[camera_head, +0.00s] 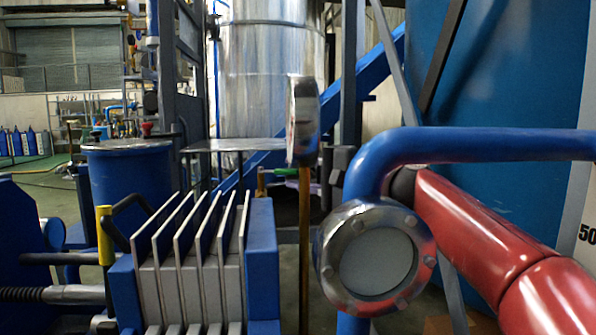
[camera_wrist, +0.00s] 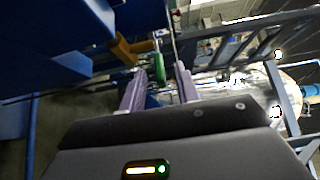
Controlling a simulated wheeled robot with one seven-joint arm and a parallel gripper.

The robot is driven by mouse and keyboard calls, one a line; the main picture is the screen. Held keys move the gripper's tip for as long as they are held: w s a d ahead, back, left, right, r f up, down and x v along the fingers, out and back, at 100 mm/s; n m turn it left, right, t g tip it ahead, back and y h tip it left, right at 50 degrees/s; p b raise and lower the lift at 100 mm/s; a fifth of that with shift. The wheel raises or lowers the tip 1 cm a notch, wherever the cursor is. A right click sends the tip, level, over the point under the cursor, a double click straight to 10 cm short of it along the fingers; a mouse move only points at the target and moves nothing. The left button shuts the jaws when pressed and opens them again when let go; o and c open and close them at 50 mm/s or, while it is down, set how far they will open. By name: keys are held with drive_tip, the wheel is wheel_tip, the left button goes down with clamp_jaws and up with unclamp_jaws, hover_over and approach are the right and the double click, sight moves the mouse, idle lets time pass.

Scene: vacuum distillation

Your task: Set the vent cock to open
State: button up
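The vent cock shows in the wrist view as a brass-orange body (camera_wrist: 122,50) with a short green handle (camera_wrist: 158,68). My gripper (camera_wrist: 161,72) has two purple fingers spread apart. The green handle shows between their tips, with gaps on both sides; I cannot tell whether it lies fully within their reach. In the head view, the green handle (camera_head: 286,171) is small, behind the gauge and its yellow pipe. Purple finger parts of my gripper (camera_head: 314,187) show just right of that pipe. The gauge and pipe hide part of the cock.
A gauge (camera_head: 303,120), seen edge-on, stands in front of the cock. A blue pipe with a round flanged sight glass (camera_head: 375,262) and a red pipe (camera_head: 500,250) fill the right. A finned plate stack (camera_head: 190,265) stands at lower left. A blue drum (camera_head: 130,190) stands behind it.

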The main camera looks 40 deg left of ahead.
drive_tip(key=shift+a, duration=0.25)
clamp_jaws()
drive_tip(key=shift+s, duration=0.1)
